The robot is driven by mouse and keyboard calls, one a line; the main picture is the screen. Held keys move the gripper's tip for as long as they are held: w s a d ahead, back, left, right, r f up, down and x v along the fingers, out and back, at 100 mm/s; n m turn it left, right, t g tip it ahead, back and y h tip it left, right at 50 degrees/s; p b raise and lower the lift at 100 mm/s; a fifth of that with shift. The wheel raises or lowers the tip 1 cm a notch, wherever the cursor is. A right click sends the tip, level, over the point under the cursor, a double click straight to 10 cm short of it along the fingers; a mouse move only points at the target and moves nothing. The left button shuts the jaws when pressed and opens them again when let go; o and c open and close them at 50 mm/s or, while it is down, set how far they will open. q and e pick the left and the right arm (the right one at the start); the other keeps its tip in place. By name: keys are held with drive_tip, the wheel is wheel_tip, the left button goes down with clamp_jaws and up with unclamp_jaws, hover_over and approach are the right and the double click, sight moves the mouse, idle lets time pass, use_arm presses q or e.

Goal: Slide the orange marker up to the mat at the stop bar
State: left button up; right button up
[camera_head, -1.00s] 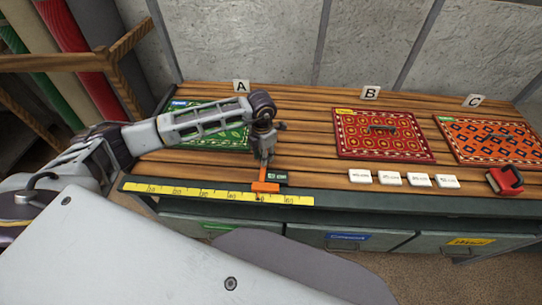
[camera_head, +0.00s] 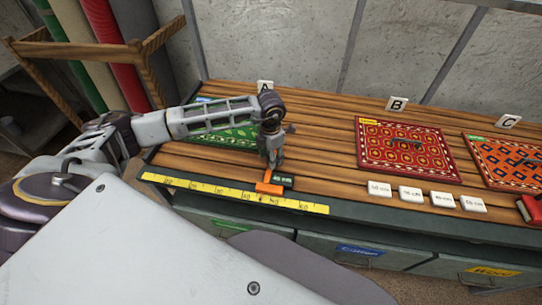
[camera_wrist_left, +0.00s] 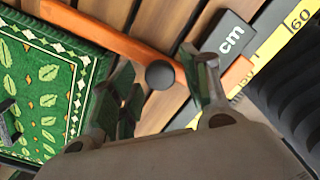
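The orange marker (camera_head: 270,187) sits over the yellow ruler at the bench's front edge, with a dark "cm" block (camera_head: 283,180) beside it. In the left wrist view the marker's long orange bar (camera_wrist_left: 112,33) runs along the edge of the green mat (camera_wrist_left: 50,85) and carries a round black knob (camera_wrist_left: 160,75). The green mat (camera_head: 232,142) lies at A, partly hidden by my left arm. My left gripper (camera_head: 273,163) points down just behind the marker. Its fingers are apart, one on either side of the knob in the wrist view; contact is unclear. I cannot identify a stop bar. My right gripper is out of view.
The yellow ruler (camera_head: 205,189) runs along the front edge. A red mat (camera_head: 437,164) lies at B and an orange patterned mat (camera_head: 487,149) at C. Several white tiles (camera_head: 410,194) and a red object (camera_head: 533,209) lie at the front right. Planks between A and B are clear.

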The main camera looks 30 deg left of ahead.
use_arm(q)
drive_tip(key=shift+r, duration=0.15)
wheel_tip(320, 180, up, 12)
idle(1.0)
drive_tip(key=shift+w+f, duration=0.1)
drive_tip(key=shift+f, duration=0.15)
